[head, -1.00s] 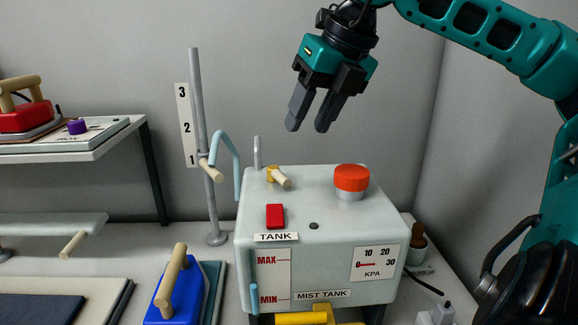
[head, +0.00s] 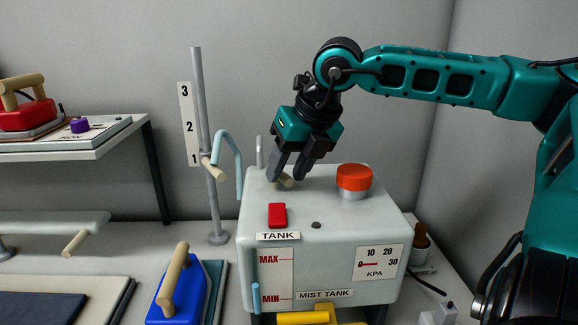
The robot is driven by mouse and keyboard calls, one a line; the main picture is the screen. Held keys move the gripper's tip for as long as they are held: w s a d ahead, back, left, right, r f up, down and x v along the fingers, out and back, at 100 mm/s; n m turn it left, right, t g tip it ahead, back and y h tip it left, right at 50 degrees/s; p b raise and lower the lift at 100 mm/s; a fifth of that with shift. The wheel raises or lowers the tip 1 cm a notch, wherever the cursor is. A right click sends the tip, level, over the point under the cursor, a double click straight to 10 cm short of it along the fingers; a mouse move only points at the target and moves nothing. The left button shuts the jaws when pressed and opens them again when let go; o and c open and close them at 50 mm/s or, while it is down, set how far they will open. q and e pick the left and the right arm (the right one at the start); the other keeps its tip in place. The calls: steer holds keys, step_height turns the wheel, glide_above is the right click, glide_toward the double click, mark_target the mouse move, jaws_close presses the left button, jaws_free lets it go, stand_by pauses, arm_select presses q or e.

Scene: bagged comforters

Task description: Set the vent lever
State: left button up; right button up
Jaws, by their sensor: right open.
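The vent lever (head: 286,181) is a short wooden handle on a yellow fitting on top of the pale mist tank (head: 330,235), toward its back left. In the head view my right gripper (head: 286,180) is open, pointing down at the lever. Its dark fingers hide the yellow fitting and part of the handle. I cannot tell whether the fingers touch the lever. My left gripper is not in view.
A red cap (head: 353,179) stands on the tank's right side, and a red switch (head: 277,214) sits at its front. A grey pole (head: 205,140) with a light-blue hose hook stands left. A blue iron (head: 190,290) stands at the front left. A shelf (head: 115,135) holds a red iron.

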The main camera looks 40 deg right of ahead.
jaws_close()
